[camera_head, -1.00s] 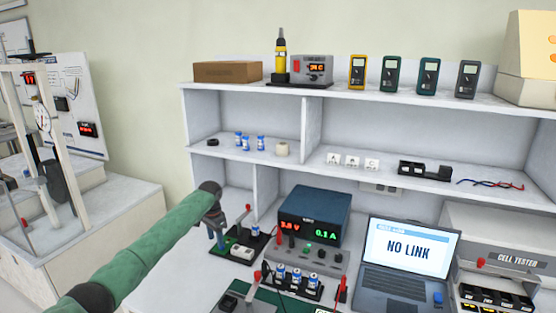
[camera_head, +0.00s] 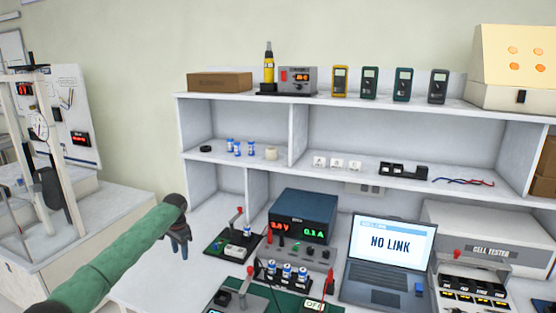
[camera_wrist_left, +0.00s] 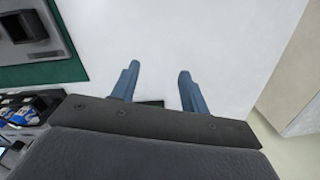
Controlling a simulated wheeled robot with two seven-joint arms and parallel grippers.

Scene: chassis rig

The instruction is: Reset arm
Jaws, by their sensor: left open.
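My left arm, with a green sleeve, reaches in from the left in the head view. My left gripper (camera_head: 181,248) hangs down over the white bench top, left of the small black board with a red-handled lever (camera_head: 233,238). In the left wrist view its two blue-grey fingers (camera_wrist_left: 158,88) are apart, with bare white bench (camera_wrist_left: 155,40) between and beyond them. Nothing is held between them. My right gripper is not in view.
A power supply (camera_head: 303,217), a laptop (camera_head: 388,250) and a cell tester (camera_head: 490,240) stand on the bench. A holder with several blue cells (camera_head: 286,273) sits in front. Shelves (camera_head: 235,172) rise behind. Bench left of the lever board is clear.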

